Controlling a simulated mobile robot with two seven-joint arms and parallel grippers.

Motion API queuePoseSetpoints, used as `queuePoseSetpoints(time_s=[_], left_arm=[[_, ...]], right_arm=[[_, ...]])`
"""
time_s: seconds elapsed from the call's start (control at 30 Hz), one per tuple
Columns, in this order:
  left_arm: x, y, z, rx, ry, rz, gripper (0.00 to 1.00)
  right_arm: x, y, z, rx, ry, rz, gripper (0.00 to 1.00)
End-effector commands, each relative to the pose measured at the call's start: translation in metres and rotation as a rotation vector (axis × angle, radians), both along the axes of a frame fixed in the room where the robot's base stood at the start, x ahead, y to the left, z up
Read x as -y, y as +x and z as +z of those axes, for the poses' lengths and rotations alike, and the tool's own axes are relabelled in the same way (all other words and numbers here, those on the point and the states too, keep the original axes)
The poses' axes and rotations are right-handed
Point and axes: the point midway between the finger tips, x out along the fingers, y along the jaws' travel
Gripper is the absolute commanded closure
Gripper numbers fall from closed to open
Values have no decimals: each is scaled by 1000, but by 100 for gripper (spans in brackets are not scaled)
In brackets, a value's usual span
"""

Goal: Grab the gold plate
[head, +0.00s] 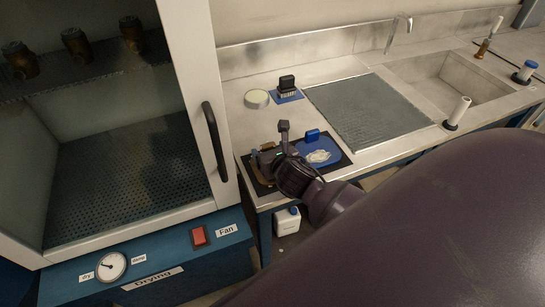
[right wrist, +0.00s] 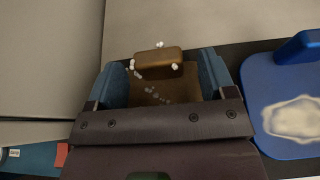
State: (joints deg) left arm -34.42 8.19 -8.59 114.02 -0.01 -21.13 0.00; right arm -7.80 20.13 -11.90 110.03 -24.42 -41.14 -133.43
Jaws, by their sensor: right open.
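The gold plate (right wrist: 165,88) is a brownish-gold flat piece with a raised block-like handle (right wrist: 158,64) at its far side; small white bits lie on both. In the head view a little of the gold plate (head: 266,147) shows at the left of a dark mat, mostly hidden by my right gripper (head: 268,156). In the right wrist view my right gripper (right wrist: 162,76) is open, with one bluish finger on each side of the plate and its handle. The near part of the plate is hidden behind the gripper body. My left gripper is not in view.
A blue plate (head: 321,151) with a cream-coloured patch lies on the mat just right of the gold one. A dark brush (head: 287,84) and a round pale dish (head: 257,98) stand behind. The drying cabinet's handle (head: 214,141) is close on the left.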

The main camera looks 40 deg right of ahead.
Motion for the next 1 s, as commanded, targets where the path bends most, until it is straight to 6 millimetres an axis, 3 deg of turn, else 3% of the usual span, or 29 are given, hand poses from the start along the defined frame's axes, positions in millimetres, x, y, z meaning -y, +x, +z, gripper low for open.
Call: queuePoseSetpoints(time_s=[0.23,0.7,1.0], left_arm=[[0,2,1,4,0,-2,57],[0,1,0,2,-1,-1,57],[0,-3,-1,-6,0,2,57]], right_arm=[[0,1,0,1,0,0,26],[0,0,0,1,0,0,98],[0,1,3,5,-1,1,100]])
